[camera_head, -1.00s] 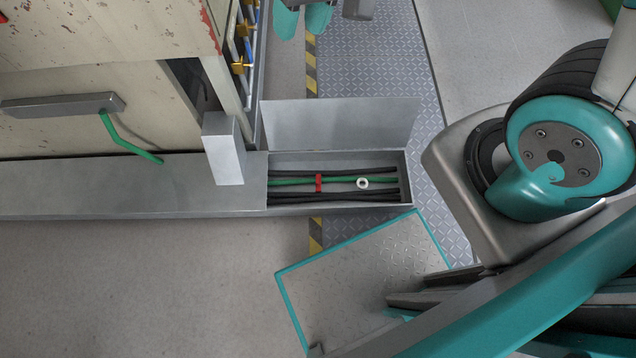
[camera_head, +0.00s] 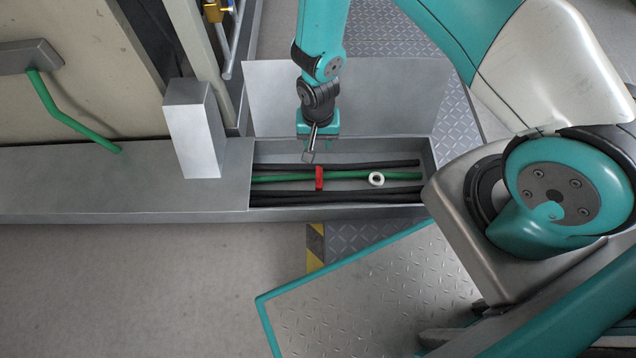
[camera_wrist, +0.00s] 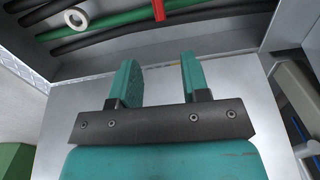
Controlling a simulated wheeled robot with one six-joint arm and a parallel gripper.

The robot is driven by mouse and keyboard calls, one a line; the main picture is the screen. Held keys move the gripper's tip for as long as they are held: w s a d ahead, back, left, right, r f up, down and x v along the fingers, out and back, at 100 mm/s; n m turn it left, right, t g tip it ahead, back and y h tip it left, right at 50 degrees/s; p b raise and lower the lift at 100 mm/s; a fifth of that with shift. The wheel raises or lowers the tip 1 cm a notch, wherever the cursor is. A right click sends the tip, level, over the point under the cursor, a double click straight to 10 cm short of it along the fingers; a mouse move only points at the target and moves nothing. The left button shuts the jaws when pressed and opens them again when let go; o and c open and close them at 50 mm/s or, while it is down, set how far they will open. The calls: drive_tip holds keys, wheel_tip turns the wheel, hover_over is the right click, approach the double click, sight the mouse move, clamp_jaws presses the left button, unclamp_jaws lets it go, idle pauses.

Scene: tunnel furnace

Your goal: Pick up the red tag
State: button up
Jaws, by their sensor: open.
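The red tag (camera_head: 320,178) is a small red band around the green cable (camera_head: 284,180) in the open grey trough (camera_head: 433,170). It also shows at the top edge of the wrist view (camera_wrist: 159,10), beyond my fingertips. My gripper (camera_head: 309,150) is over the back side of the trough, just behind and slightly left of the tag in the head view. In the wrist view my gripper (camera_wrist: 160,75) has its two teal fingers apart with nothing between them. The lower part of the gripper is small and hard to make out in the head view.
A white ring (camera_head: 376,178) sits on the green cable right of the tag. Several black cables (camera_head: 335,197) run alongside. The raised trough lid (camera_head: 400,95) stands behind. A grey box (camera_head: 195,130) stands left on the closed duct cover (camera_head: 100,185).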

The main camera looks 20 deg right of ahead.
sight(318, 171)
wheel_tip(318, 171, down, 13)
drive_tip(key=b, duration=0.7)
drive_tip(key=shift+r, duration=0.15)
wheel_tip(318, 171, down, 5)
drive_tip(key=b, duration=0.4)
drive_tip(key=shift+b, duration=0.4)
clamp_jaws()
